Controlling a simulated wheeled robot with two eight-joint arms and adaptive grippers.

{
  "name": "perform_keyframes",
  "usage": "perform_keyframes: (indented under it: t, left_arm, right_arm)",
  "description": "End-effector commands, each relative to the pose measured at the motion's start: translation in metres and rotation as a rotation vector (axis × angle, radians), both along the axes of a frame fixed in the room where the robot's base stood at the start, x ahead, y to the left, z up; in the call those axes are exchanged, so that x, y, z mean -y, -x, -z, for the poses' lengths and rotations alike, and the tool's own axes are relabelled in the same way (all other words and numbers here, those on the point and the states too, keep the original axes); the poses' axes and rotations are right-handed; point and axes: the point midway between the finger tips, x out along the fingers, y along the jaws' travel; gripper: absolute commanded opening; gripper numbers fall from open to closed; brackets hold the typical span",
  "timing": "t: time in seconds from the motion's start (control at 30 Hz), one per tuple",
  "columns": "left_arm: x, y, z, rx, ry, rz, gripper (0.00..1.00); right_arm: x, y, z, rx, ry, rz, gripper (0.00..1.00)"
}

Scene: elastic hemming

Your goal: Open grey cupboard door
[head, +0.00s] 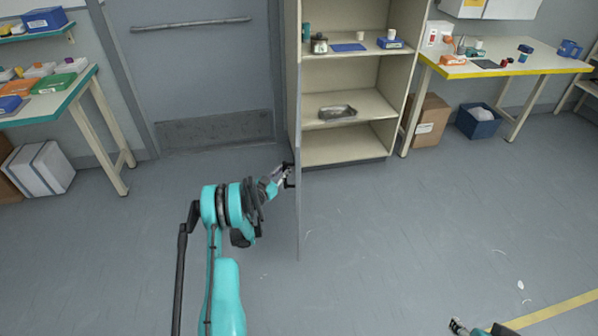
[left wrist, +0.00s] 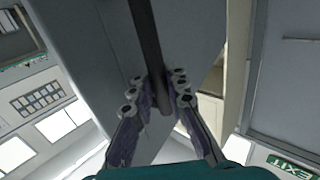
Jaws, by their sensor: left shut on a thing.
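The grey cupboard door (head: 299,225) stands swung out from the cupboard (head: 347,157), seen nearly edge-on in the head view. The cupboard's shelves are exposed to its right. My left gripper (head: 287,176) is at the door at mid-height. In the left wrist view my left gripper (left wrist: 161,98) is shut on the dark bar handle (left wrist: 147,45), with fingers on both sides of its end. The grey door panel (left wrist: 90,55) fills much of that view. My right gripper (head: 458,326) shows only in part at the bottom edge; its fingers are unclear.
A closed grey room door (head: 200,80) is left of the cupboard. A workbench (head: 95,110) stands at the left, and a yellow-edged table (head: 515,72) at the right. A cardboard box (head: 428,120) and blue bin (head: 478,122) sit beneath the right table.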

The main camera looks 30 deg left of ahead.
Motion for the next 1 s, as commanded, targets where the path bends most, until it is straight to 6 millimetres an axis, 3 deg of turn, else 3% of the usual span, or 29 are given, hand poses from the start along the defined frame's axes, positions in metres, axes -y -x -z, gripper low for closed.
perform_keyframes:
  t: [0.2, 0.57, 0.6, 0.67, 1.0]
  left_arm:
    - [-0.0125, 0.005, 0.0004, -0.001, -0.001, 0.0, 0.0]
    - [-0.0138, 0.0051, 0.0001, -0.001, -0.001, -0.002, 0.0]
    - [-0.0139, 0.0049, 0.0, 0.0, -0.001, -0.002, 0.24]
    - [-0.0139, 0.0049, 0.0, 0.0, -0.001, -0.002, 0.36]
    - [-0.0143, 0.0086, -0.0001, 0.0, -0.001, -0.003, 0.36]
  right_arm:
    - [0.0, 0.0, 0.0001, 0.0, 0.0, 0.0, 0.52]
    - [0.0, 0.0001, 0.0001, 0.0, 0.0, 0.0, 0.52]
    - [0.0, 0.0001, 0.0001, 0.0, 0.0, 0.0, 0.52]
    - [0.0, 0.0001, 0.0001, 0.0, 0.0, 0.0, 0.52]
    - [0.0, 0.0001, 0.0001, 0.0, 0.0, 0.0, 0.52]
